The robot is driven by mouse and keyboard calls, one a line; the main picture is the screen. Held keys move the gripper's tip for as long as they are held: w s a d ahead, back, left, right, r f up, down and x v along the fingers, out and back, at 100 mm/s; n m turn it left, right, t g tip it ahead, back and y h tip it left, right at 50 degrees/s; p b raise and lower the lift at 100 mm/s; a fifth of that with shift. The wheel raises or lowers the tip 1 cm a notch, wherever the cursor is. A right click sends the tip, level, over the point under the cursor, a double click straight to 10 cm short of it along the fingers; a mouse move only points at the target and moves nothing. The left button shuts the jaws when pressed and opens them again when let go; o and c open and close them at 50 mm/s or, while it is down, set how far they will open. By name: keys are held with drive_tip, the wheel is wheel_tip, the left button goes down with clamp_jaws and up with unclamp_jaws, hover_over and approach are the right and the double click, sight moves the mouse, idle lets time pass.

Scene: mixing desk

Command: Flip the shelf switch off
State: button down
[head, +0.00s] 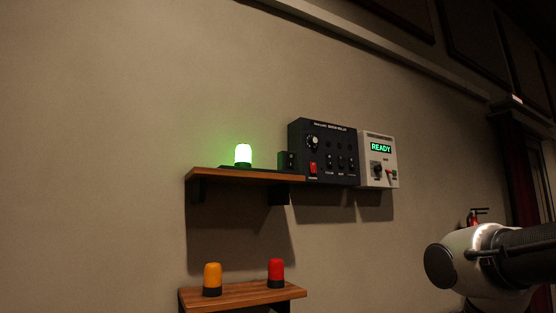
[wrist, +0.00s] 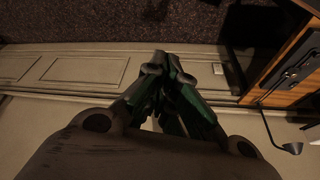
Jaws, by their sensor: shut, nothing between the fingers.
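The shelf switch (head: 288,161) is a small dark box on the right part of the upper wooden shelf (head: 230,177) in the head view. Its lever position is too small to tell. A lamp (head: 243,155) glowing green stands left of it on the same shelf. My gripper (wrist: 153,66) shows in the wrist view with its fingers together and nothing between them. In the head view only part of my arm shows at the lower right, well apart from the shelf, and the fingers are out of sight there. The switch is not in the wrist view.
A dark control panel (head: 324,152) with knobs and a red switch is right beside the shelf switch. A pale box (head: 380,159) reading READY adjoins it. A lower shelf (head: 240,297) holds an orange lamp (head: 212,279) and a red lamp (head: 276,272). Wooden furniture (wrist: 292,62) shows at the wrist view's right.

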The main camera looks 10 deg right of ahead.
drive_tip(key=shift+w+a, duration=0.15)
drive_tip(key=shift+a, duration=0.1)
drive_tip(key=w+d+r+n+t+h, duration=0.2)
drive_tip(key=w+r+n+t, duration=0.65)
drive_tip(key=w+r, duration=1.6)
drive_tip(key=w+a+r+n+t+y, duration=0.2)
drive_tip(key=a+r+n, duration=0.4)
drive_tip(key=r, duration=0.4)
drive_tip(key=w+a+r+n+t+y, duration=0.3)
drive_tip(key=a+r+n+y, duration=0.3)
drive_tip(key=r, duration=0.5)
drive_tip(key=shift+w+a+r+n+t, duration=0.35)
drive_tip(key=shift+w+a+n, duration=0.3)
drive_tip(key=shift+a, duration=0.35)
drive_tip(key=shift+f, duration=0.1)
